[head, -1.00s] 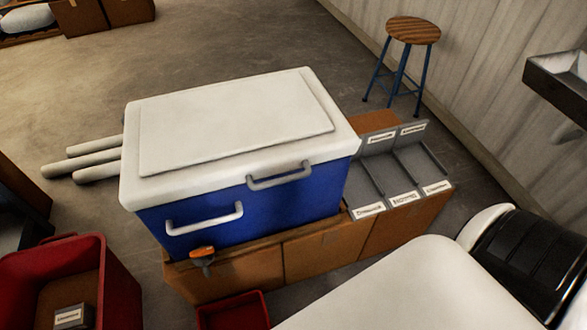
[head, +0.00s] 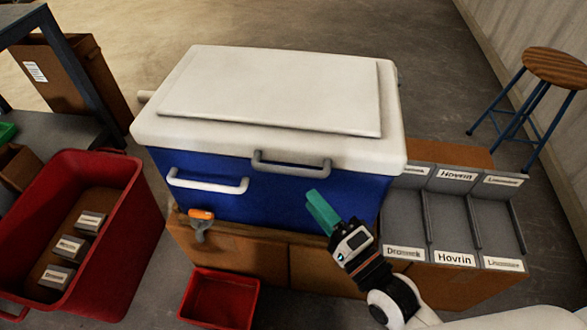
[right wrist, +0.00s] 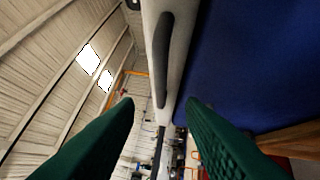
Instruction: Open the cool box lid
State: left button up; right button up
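The cool box has a blue body (head: 325,196) and a white lid (head: 270,95); the lid is shut. A grey handle (head: 290,168) sits on the lid's front edge. A white handle (head: 207,187) is on the blue front, to its left. My right gripper (head: 318,212) is in front of the blue body, below and slightly right of the grey handle. In the right wrist view its green fingers (right wrist: 160,102) are spread with nothing held. That view also shows the grey handle (right wrist: 163,60) ahead, apart from the fingers. My left gripper is out of view.
The box stands on a brown base with an orange tap (head: 201,215) at the front. A grey labelled rack (head: 450,222) is at its right. A large red bin (head: 125,235) is at the left, and a small red tray (head: 220,300) in front. A stool (head: 555,68) stands back right.

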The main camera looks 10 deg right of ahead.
aim_at(288, 168)
jog(key=x, duration=1)
jog(key=shift+f, duration=0.1)
jog(key=shift+d, duration=0.1)
grip_shut()
